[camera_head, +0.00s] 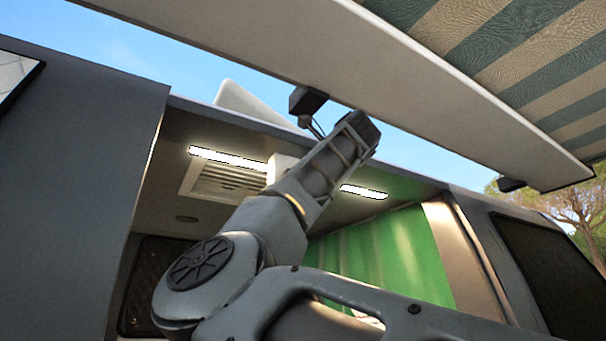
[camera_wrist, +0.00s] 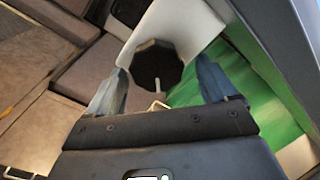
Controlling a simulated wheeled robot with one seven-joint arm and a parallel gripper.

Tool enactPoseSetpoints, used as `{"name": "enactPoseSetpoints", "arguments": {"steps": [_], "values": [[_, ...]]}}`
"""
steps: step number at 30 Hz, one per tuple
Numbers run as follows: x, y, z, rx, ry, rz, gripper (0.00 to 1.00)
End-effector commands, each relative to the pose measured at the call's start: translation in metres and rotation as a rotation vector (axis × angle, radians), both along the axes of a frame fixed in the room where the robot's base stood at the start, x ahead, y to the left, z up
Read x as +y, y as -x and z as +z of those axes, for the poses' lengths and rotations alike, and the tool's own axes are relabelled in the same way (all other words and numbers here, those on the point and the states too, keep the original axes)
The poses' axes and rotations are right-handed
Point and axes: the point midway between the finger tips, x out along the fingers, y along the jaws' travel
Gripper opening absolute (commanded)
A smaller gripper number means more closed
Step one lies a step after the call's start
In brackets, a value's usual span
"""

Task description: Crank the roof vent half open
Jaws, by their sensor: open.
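The roof vent shows in the head view as a pale slatted grille (camera_head: 228,182) in the van ceiling, left of my arm. A white panel (camera_head: 250,104) stands tilted above the roof edge; it looks like the vent's lid. A white block (camera_head: 279,166) beside the grille is partly covered by my arm. In the wrist view my gripper (camera_wrist: 162,67) is open, its two fingers apart. A dark many-sided knob-like piece (camera_wrist: 156,62) with a pale pin (camera_wrist: 158,86) appears between the fingers; I cannot tell its depth or whether it is the crank. Nothing is visibly gripped.
A striped awning (camera_head: 500,50) with a pale rail (camera_head: 430,90) and black brackets (camera_head: 512,184) hangs close above my arm. Ceiling light strips (camera_head: 228,157) flank it. A green curtain (camera_head: 385,250) hangs inside the van. Brown, cushion-like surfaces (camera_wrist: 70,75) fill the wrist view's left.

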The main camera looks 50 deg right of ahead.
Motion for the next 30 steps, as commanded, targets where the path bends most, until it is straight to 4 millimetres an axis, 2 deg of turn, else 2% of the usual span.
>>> {"name": "enactPoseSetpoints", "arguments": {"steps": [9,15,26,30], "values": [[0.013,0.048,-0.001,-0.007,0.0,0.0,0.85],[0.019,0.069,0.001,-0.005,0.0,-0.002,0.85],[0.02,0.073,0.002,-0.004,0.001,-0.001,0.86],[0.012,0.08,0.007,-0.008,0.044,-0.019,0.86]]}}
